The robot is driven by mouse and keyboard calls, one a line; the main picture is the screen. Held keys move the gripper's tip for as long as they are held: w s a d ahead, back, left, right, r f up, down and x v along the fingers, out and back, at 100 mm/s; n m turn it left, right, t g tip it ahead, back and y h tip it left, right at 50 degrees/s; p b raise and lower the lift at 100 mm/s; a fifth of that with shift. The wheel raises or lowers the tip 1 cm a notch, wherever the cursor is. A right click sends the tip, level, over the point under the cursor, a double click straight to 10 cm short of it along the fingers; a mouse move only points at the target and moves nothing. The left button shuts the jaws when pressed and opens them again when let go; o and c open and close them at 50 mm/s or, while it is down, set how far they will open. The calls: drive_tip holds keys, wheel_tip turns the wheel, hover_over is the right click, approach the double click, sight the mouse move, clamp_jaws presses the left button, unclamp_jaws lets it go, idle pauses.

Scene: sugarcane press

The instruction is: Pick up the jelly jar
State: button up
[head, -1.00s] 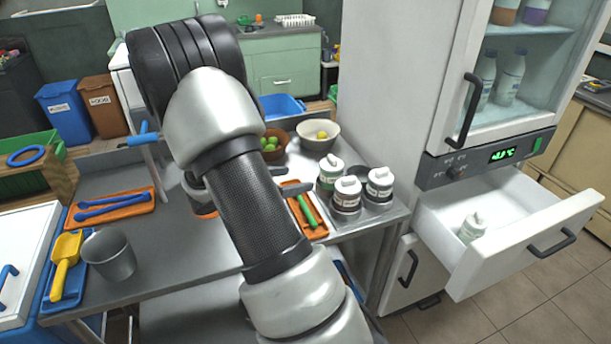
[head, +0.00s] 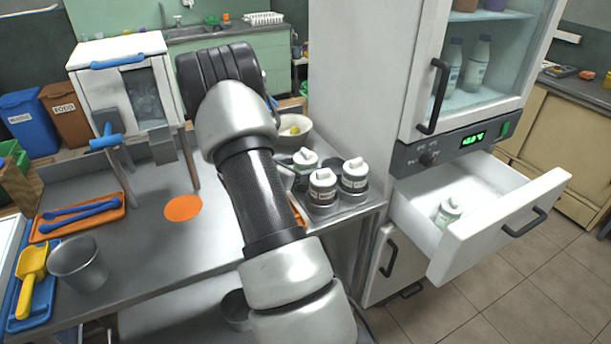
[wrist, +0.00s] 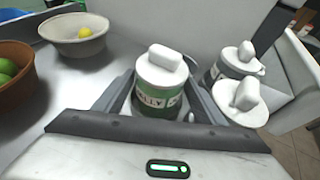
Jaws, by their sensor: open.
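The jelly jar (wrist: 160,86) is a white-lidded jar with a green label reading "JELLY". In the wrist view it stands upright between the two fingers of my gripper (wrist: 160,92), which are open on either side of it. I cannot tell whether either finger touches it. In the head view the jelly jar (head: 304,160) stands at the back left of a cluster of jars on the metal table, partly behind my arm. My gripper's fingers are hidden there by the arm.
Two similar white-lidded jars (head: 323,186) (head: 354,174) stand close to its right. A pale bowl (head: 296,139) with a yellow fruit is behind. The tall fridge (head: 364,70) and its open drawer (head: 497,229) are at the right. A metal cup (head: 78,266) is at the left.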

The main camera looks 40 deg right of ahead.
drive_tip(key=shift+x, duration=0.75)
drive_tip(key=shift+r, duration=0.1)
drive_tip(key=c, duration=1.1)
